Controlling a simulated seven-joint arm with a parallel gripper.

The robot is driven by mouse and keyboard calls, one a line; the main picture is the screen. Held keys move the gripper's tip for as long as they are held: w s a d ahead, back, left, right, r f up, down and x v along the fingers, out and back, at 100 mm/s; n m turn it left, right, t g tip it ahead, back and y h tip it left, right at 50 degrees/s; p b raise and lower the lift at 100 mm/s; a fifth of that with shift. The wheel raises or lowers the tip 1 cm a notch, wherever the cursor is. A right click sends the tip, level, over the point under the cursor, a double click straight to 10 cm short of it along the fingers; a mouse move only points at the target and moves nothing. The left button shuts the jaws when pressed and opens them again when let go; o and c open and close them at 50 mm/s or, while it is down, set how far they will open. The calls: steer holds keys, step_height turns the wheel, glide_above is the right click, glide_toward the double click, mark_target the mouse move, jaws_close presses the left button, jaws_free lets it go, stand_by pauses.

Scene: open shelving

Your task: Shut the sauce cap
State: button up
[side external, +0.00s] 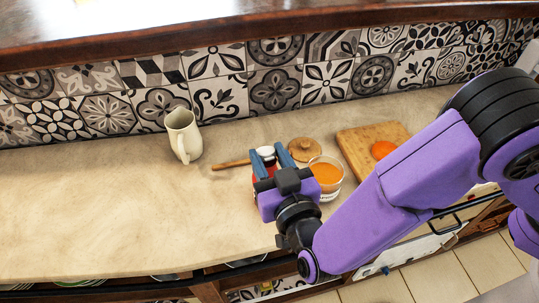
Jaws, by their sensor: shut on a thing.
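A sauce container (270,168) with a red body stands on the counter near the middle of the side view, mostly hidden behind my gripper. Its white cap (266,151) shows at the top, between the fingertips. My gripper (270,156) reaches in from the front right, with one blue finger on each side of the white cap, shut on it. Whether the cap sits fully on the container cannot be told from here.
A glass of orange liquid (326,174) stands close to the right of my gripper. Behind it lies a round wooden lid (304,149). A wooden stick (230,165) lies to the left, near a cream pitcher (183,134). A cutting board (362,145) holds an orange item (382,149). The left counter is clear.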

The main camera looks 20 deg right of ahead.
steer(key=shift+f, duration=0.1)
steer(key=o, duration=1)
steer(key=shift+o, duration=0.2)
steer(key=s+d, duration=0.1)
steer(key=s, duration=1.1)
steer(key=shift+r, duration=0.35)
steer(key=shift+w, duration=0.1)
steer(key=shift+c, duration=0.3)
